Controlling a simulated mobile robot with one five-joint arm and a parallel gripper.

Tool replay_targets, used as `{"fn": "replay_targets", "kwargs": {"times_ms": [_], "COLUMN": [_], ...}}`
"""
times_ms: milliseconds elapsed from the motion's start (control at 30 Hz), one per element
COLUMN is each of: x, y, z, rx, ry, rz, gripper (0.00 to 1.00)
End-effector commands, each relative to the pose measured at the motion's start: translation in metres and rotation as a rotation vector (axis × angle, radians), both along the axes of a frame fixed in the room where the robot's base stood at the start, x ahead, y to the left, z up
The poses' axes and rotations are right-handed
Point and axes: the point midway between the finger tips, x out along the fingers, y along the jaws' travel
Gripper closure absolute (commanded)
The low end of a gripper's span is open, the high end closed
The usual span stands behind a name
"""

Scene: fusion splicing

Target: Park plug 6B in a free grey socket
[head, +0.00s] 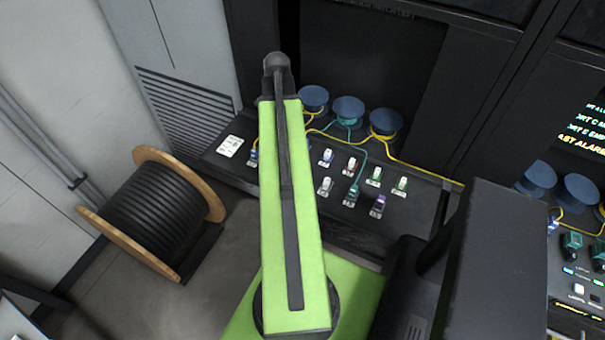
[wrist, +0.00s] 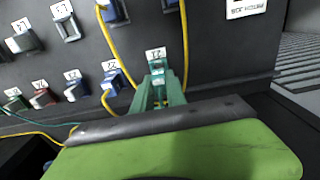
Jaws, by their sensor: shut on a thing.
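A yellow cable (wrist: 185,45) runs down beside the jaws. Grey sockets or plugs with white tags, one at the left (wrist: 25,41) and one nearer the top (wrist: 68,28), stand on the panel. In the head view my arm covers the gripper and the plug; a light grey piece (head: 325,186) sits on the panel to the right.
Blue pieces (wrist: 112,80) stand just left of my gripper. The dark panel (head: 330,222) holds several coloured plugs, including a purple one (head: 377,206), with yellow and teal cables across it. Blue spools (head: 348,110) line its back. A cable drum (head: 155,213) stands on the floor at left.

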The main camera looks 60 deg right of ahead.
Motion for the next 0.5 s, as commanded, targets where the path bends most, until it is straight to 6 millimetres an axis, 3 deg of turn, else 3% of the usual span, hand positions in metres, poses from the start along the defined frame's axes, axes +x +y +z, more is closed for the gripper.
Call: {"fn": "replay_targets", "kwargs": {"times_ms": [500], "x": [0.000], "y": [0.000], "z": [0.023], "rx": [0.000], "ry": [0.000], "rz": [0.000], "gripper": [1.00]}}
